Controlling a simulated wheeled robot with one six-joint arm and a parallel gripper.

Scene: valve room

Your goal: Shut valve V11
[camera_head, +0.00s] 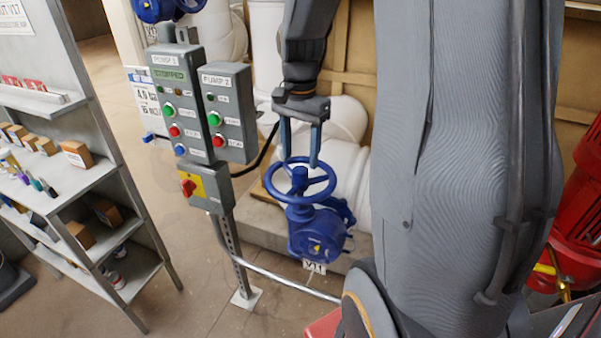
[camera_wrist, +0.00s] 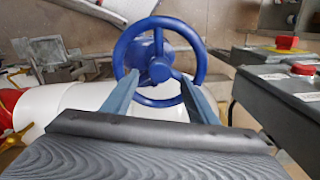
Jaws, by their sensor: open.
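Valve V11 is a blue valve body (camera_head: 316,232) with a blue handwheel (camera_head: 299,184) on top and a V11 tag (camera_head: 314,267) below it. My gripper (camera_head: 299,163) points down over the handwheel, with its two blue-grey fingers apart. In the head view the fingertips overlap the far part of the wheel; I cannot tell whether they touch it. In the wrist view the handwheel (camera_wrist: 160,62) lies ahead, and the open fingers of my gripper (camera_wrist: 155,82) reach across its near rim, one on each side of the hub. Nothing is held between them.
Pump control boxes (camera_head: 190,115) stand on a post just left of the valve, with a red and yellow switch (camera_head: 192,186) below. A shelf rack (camera_head: 75,190) is at the left. White pipes (camera_head: 340,130) run behind the valve. A red machine (camera_head: 575,215) is at the right.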

